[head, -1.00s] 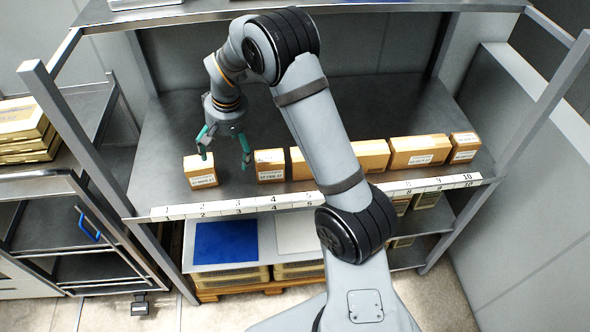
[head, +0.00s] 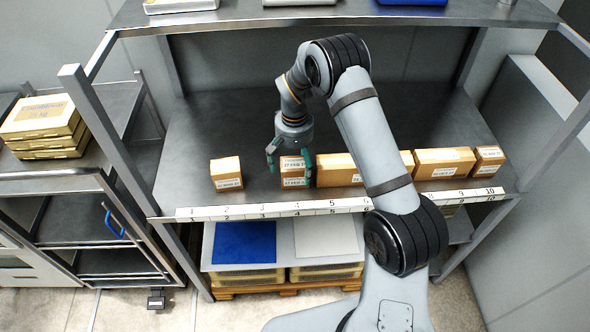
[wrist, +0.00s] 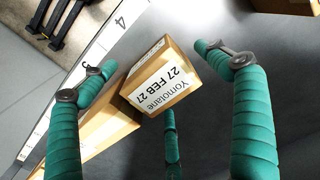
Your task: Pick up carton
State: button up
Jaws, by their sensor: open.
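Several brown cartons with white labels stand in a row on the metal shelf (head: 230,120). My gripper (head: 289,160) is open above and around the small second carton from the left (head: 294,180). In the wrist view this carton (wrist: 163,75), labelled "Yomolane 27 FEB 27", lies between the spread teal fingers of my gripper (wrist: 158,62). I see no clear contact. The leftmost small carton (head: 226,174) stands apart to the left. A longer carton (head: 337,170) stands close on the right; in the wrist view a tan carton (wrist: 105,130) sits beside the labelled one, partly behind a finger.
A numbered strip (head: 280,208) runs along the shelf's front edge. More cartons (head: 445,162) stand to the right, partly behind my arm. An upper shelf (head: 330,18) and side posts frame the space. A rack with yellow boxes (head: 42,122) is at left. The shelf behind the row is clear.

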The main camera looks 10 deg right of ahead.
jog(key=shift+f+p, duration=0.4)
jog(key=shift+f, duration=1.1)
jog(key=shift+d, duration=0.1)
jog(key=shift+c, duration=1.2)
jog(key=c, duration=1.4)
